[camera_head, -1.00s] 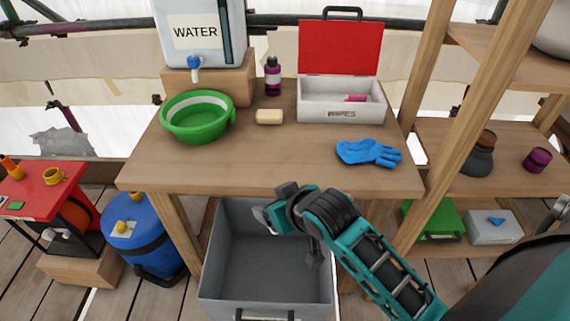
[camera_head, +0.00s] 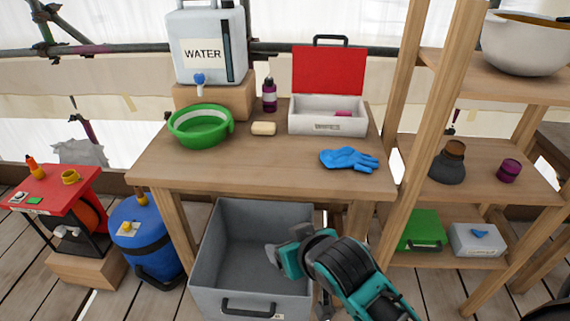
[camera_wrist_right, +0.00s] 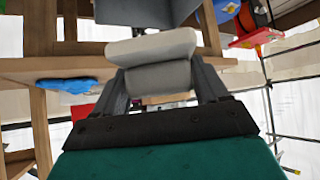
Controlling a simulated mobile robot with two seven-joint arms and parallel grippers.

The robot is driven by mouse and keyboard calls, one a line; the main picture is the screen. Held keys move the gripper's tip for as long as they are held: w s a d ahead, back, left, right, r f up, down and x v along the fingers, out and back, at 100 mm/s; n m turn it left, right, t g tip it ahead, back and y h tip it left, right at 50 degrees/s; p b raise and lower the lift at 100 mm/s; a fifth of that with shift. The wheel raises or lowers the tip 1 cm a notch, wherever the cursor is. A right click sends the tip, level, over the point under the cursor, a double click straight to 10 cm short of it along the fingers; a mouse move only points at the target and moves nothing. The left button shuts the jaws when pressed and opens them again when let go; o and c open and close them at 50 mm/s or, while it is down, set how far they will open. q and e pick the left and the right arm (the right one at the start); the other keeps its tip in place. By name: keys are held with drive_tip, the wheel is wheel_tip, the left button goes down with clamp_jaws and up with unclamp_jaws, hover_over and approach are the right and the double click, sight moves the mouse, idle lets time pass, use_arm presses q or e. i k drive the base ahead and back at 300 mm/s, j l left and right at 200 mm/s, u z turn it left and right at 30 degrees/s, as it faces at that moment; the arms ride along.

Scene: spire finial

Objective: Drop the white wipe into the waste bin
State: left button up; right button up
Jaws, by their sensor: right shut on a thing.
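The waste bin (camera_head: 252,301) is a grey open box with a black handle, standing on the floor under the front of the table. It looks empty. My right gripper (camera_head: 276,254) is over the right part of the bin's opening in the head view. In the right wrist view my right gripper (camera_wrist_right: 158,78) is shut on the white wipe (camera_wrist_right: 150,47), a folded pale pad between its two fingers. The wipe is not clearly visible in the head view. The bin's grey wall (camera_wrist_right: 150,10) shows at the top of the wrist view. My left gripper is not in view.
The wooden table (camera_head: 255,172) holds a green basin (camera_head: 200,127), soap (camera_head: 263,128), a wipes box (camera_head: 327,122) and a blue glove (camera_head: 348,159). A blue drum (camera_head: 145,240) stands left of the bin. A wooden shelf (camera_head: 500,185) stands at the right.

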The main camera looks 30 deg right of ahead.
sight(266, 277)
drive_tip(key=k+z, duration=0.2)
drive_tip(key=z, duration=0.75)
drive_tip(key=j+z, duration=0.15)
drive_tip(key=z, duration=0.95)
drive_tip(key=k+j, duration=0.1)
drive_tip(key=j, duration=1.45)
drive_tip(key=k+j, duration=0.15)
drive_tip(key=j, duration=0.6)
drive_tip(key=k+j, duration=0.1)
drive_tip(key=j, duration=0.7)
drive_tip(key=i+j, duration=0.4)
drive_tip(key=j, duration=0.25)
